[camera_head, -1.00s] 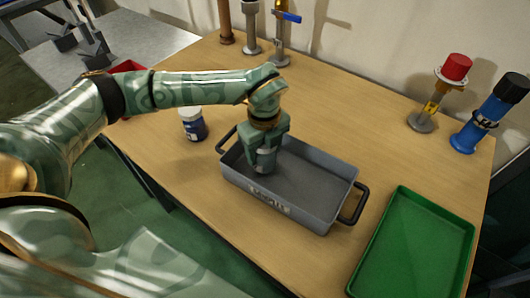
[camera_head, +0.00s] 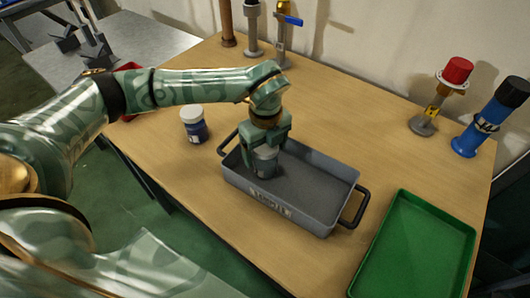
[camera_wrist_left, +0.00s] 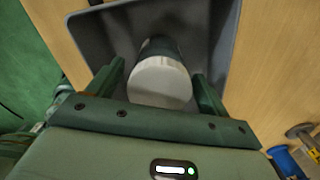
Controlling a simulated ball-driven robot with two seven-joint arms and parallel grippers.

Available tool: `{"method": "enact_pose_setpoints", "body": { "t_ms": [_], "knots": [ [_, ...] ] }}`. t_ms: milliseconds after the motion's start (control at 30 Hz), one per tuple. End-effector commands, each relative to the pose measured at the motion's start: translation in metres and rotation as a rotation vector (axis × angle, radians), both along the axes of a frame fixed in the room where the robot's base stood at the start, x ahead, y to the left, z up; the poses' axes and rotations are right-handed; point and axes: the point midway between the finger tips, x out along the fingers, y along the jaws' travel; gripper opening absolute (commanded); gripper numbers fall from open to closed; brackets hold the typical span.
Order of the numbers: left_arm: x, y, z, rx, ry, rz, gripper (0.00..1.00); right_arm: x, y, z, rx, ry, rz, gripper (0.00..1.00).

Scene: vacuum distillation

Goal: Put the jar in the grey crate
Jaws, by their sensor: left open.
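The grey crate (camera_head: 325,178) stands on the wooden table, with black handles at both ends. A jar (camera_head: 265,163) stands in the left end of the crate, looking grey in the head view. The left wrist view shows its pale lid (camera_wrist_left: 160,82) from above, with the crate wall (camera_wrist_left: 91,38) around it. My left gripper (camera_head: 265,150) points down over the jar. Its fingers are open on both sides of the jar, with gaps beside the lid. The jar's far side and base are partly hidden. My right gripper is not in view.
Another jar, blue with a white lid (camera_head: 194,124), stands left of the crate. A green tray (camera_head: 418,245) lies to the right. A red-topped fitting (camera_head: 440,95) and a blue-black cylinder (camera_head: 490,117) stand at the back right. Metal fittings (camera_head: 252,28) stand at the back.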

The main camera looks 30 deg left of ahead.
Motion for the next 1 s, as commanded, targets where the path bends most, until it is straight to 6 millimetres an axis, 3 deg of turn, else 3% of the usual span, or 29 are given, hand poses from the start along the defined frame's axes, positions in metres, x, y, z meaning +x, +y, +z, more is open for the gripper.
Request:
{"method": "enact_pose_setpoints", "body": {
  "t_ms": [33, 200, 400, 567, 1000],
  "knots": [
    [0.001, 0.000, 0.017, 0.000, -0.008, -0.001, 0.79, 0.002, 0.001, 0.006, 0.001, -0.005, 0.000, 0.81],
    [0.001, 0.000, 0.058, 0.000, -0.008, -0.001, 0.79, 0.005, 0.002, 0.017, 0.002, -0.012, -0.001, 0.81],
    [0.001, 0.000, 0.090, 0.000, -0.004, -0.001, 0.79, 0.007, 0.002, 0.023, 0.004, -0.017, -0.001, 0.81],
    [0.001, 0.000, 0.098, 0.000, -0.002, 0.000, 0.79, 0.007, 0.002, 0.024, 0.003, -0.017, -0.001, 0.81],
    [0.000, -0.001, 0.098, -0.001, -0.002, -0.001, 0.79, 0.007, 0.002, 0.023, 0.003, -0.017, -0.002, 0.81]
  ]
}}
